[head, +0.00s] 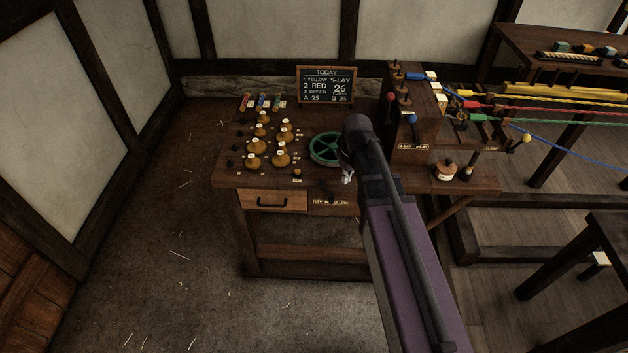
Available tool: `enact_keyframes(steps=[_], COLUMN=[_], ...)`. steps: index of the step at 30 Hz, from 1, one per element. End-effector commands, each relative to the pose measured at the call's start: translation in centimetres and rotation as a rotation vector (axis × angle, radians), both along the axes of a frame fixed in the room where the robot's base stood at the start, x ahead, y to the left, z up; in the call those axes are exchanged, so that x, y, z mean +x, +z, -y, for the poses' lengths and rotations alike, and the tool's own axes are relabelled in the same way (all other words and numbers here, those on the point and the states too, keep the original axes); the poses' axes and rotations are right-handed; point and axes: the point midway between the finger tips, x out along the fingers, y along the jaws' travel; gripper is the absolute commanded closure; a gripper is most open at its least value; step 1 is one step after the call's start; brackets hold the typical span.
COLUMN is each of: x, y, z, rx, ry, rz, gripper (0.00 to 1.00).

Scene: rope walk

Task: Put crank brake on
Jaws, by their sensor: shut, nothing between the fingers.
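A green spoked wheel (326,149) lies on the wooden bench; I cannot tell whether it is the crank. A small dark part (325,188) sits at the bench's front edge, above a pale lettered strip (330,202) too small to read fully. I cannot tell for certain that this is the brake or how it is set. My gripper (347,177) is shut and empty at the front edge, just right of the dark part. My arm comes up from the lower right and hides the bench behind it. Contact between gripper and dark part cannot be told.
Several wooden weights with pale tops (281,158) stand on the bench's left half. A chalkboard (327,85) stands at the back. A dark upright block (412,125) with coloured knobs and ropes rises right of my arm. The floor (180,250) left of the bench is open.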

Motion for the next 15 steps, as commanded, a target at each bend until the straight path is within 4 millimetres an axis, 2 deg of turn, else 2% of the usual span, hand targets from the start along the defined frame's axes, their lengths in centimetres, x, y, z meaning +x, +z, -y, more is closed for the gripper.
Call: enact_keyframes(steps=[1, 6, 12, 15], x=[1.5, 4.5, 6.7, 7.3], y=[-0.1, -0.3, -0.5, -0.5], z=[-1.5, -6.0, -10.1, -11.5], rx=[0.004, 0.017, 0.027, 0.031], ry=[0.072, 0.311, 0.531, 0.600], rz=[0.008, 0.037, 0.066, 0.077], gripper=[1.00, 1.00, 1.00, 1.00])
